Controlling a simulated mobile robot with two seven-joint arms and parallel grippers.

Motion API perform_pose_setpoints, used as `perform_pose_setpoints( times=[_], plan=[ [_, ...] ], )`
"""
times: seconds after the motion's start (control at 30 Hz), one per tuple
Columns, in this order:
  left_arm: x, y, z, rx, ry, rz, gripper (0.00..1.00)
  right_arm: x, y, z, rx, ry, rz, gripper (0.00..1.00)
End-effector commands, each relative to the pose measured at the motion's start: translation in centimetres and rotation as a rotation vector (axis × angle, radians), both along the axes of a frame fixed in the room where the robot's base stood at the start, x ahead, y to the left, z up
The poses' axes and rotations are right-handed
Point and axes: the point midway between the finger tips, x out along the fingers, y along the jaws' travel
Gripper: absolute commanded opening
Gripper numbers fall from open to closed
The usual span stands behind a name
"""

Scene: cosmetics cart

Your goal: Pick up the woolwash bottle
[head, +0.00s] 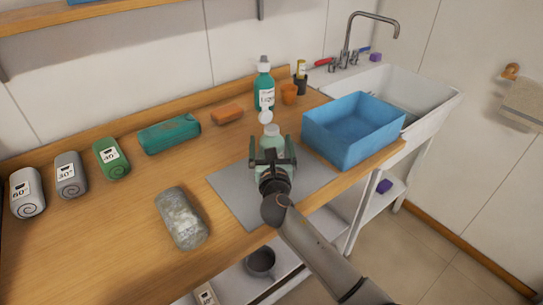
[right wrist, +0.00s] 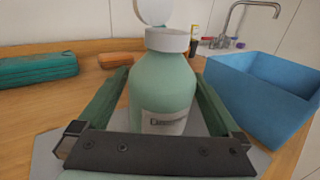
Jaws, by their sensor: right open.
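A pale green bottle (head: 272,132) with a white neck and a raised white flip lid stands upright on a grey mat (head: 230,190). In the right wrist view the bottle (right wrist: 163,85) is centred, with a white label too small to read. My right gripper (head: 271,150) is open, with one finger on each side of the bottle; it also shows in the right wrist view (right wrist: 162,90). The gripper hides the bottle's lower part in the head view. A teal bottle (head: 264,92) with a white cap stands behind. My left gripper is not in view.
A blue bin (head: 352,135) stands close to the right, before a white sink (head: 420,95). Behind are an orange bar (head: 227,115), a teal pack (head: 169,135) and an orange cup (head: 289,94). A grey wrapped roll (head: 181,217) and several rolled towels (head: 111,158) lie left.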

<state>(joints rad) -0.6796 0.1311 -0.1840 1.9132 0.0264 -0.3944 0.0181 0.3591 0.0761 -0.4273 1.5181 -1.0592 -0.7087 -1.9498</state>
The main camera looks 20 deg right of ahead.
Motion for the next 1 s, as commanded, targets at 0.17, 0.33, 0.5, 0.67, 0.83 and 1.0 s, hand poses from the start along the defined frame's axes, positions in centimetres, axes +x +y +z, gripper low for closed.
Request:
perform_pose_setpoints(
  times=[0.17, 0.33, 0.5, 0.67, 0.83, 1.0],
  plan=[
    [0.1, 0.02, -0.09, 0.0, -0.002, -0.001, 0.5, 1.41, -0.42, 0.02, 0.001, 0.0, -0.001, 1.0],
    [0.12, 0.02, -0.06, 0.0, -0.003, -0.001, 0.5, 1.51, -0.45, 0.02, 0.001, 0.0, -0.001, 1.0],
    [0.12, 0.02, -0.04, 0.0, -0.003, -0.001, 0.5, 1.48, -0.44, 0.02, 0.001, 0.0, -0.001, 0.89],
    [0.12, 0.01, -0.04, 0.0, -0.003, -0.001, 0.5, 1.47, -0.44, 0.02, 0.001, 0.0, -0.001, 0.71],
    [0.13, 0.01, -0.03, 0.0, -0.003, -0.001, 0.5, 1.46, -0.45, 0.01, 0.001, 0.0, -0.001, 0.52],
    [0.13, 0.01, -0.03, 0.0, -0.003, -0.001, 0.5, 1.46, -0.45, 0.0, 0.001, 0.0, -0.001, 0.33]
  ],
)
